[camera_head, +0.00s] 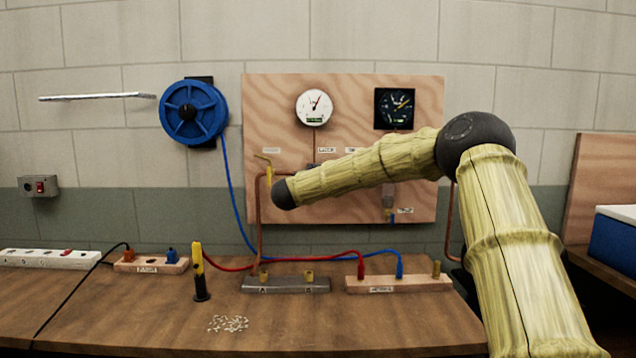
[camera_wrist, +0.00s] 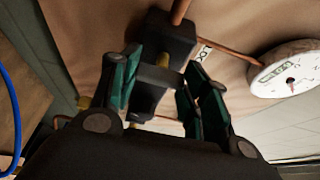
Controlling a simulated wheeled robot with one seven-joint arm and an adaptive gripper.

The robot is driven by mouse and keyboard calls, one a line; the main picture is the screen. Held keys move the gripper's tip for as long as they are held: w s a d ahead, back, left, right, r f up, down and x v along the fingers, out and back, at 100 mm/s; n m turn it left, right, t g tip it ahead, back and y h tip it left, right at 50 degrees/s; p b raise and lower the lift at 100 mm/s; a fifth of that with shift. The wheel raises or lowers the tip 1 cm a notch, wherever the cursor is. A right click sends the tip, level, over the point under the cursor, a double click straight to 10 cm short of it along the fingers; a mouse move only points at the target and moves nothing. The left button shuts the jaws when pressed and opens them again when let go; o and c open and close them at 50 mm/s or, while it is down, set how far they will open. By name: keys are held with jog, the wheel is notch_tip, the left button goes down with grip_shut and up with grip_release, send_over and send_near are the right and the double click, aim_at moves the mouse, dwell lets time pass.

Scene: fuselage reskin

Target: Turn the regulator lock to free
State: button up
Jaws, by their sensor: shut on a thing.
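In the wrist view my gripper (camera_wrist: 162,74) has its green-padded fingers on either side of a flat grey piece, the regulator lock (camera_wrist: 158,79), and is shut on it. The lock sits at the dark regulator body (camera_wrist: 168,38), near a short brass stem (camera_wrist: 191,68). A copper pipe runs into the body from the top. I cannot read the lock's setting. In the head view my arm's wrist end hides the gripper and most of the regulator in front of the plywood board (camera_head: 262,110).
A white-faced gauge (camera_head: 314,107) and a black-faced gauge (camera_head: 394,108) are on the board. A blue hose reel (camera_head: 192,112) hangs to its left. Below, red (camera_head: 310,258) and blue hoses run to blocks on the bench (camera_head: 130,310). A yellow-black tool (camera_head: 199,270) stands in front.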

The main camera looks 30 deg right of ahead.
jog(key=shift+f, duration=0.15)
dwell(0.4)
jog(key=o, duration=1)
jog(key=shift+s+d, duration=0.1)
jog(key=shift+d, duration=0.05)
jog(key=v, duration=1.2)
jog(key=shift+r, duration=0.2)
